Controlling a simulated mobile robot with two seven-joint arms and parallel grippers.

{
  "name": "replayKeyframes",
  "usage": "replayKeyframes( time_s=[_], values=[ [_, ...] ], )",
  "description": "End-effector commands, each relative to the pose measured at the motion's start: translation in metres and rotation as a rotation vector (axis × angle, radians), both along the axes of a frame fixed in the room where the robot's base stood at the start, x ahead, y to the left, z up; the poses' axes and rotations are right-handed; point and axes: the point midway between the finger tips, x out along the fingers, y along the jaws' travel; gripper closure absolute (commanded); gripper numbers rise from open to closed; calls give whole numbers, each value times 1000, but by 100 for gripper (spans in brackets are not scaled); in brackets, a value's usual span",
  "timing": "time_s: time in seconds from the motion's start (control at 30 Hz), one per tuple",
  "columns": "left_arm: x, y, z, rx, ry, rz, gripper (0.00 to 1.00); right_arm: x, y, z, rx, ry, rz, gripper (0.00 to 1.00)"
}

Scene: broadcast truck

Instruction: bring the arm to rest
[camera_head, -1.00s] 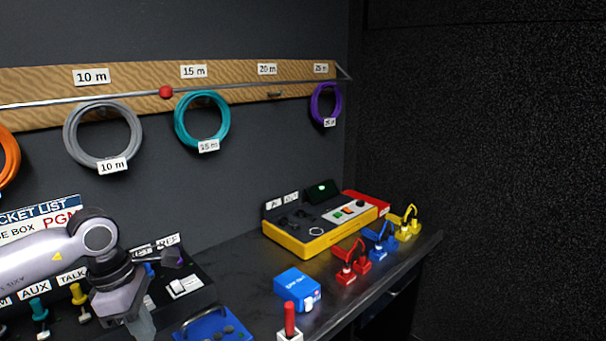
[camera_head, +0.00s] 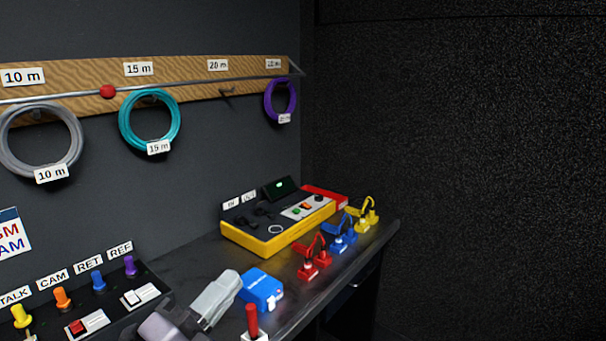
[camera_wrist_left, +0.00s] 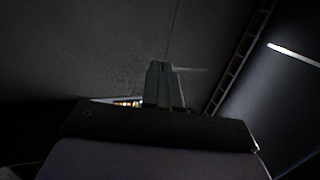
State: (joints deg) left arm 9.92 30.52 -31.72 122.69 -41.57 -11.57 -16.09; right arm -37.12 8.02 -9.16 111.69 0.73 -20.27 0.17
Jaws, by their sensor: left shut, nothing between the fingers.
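My left arm comes in at the bottom of the head view, low over the front of the bench (camera_head: 200,255). Its light grey gripper (camera_head: 218,295) is left of the blue box (camera_head: 261,289), and I cannot tell whether they touch. In the left wrist view the two fingers (camera_wrist_left: 163,72) are together, shut and empty, in front of a dark surface. My right gripper is in neither view.
A patch panel (camera_head: 75,310) with coloured plugs is at the left. A yellow-edged control box (camera_head: 270,240), red, blue and yellow connectors (camera_head: 340,235) and a red-handled item (camera_head: 252,322) stand on the bench. Cable coils (camera_head: 150,120) hang above. Free space lies right of the bench.

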Motion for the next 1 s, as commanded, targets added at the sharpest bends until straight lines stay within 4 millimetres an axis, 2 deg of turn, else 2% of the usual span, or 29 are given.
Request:
replayKeyframes(
  time_s=[0.17,0.27,0.37,0.5,0.6,0.7,0.9,0.97,1.0],
  values=[
    [0,50,-50,-310,370,235,100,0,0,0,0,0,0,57],
    [-13,76,-89,-463,587,370,100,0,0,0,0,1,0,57],
    [-37,97,-133,-598,810,506,100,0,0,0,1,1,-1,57],
    [-86,116,-188,-749,1108,685,100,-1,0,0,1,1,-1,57],
    [-121,122,-214,-818,1276,787,100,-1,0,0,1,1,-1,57],
    [-154,124,-233,-869,1417,871,100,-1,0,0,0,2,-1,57],
    [-214,123,-256,-934,1653,1014,100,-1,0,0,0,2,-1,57],
    [-232,122,-260,-948,1719,1054,100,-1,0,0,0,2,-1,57],
    [-229,121,-263,-955,1715,1045,100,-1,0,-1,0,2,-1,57]
  ],
)
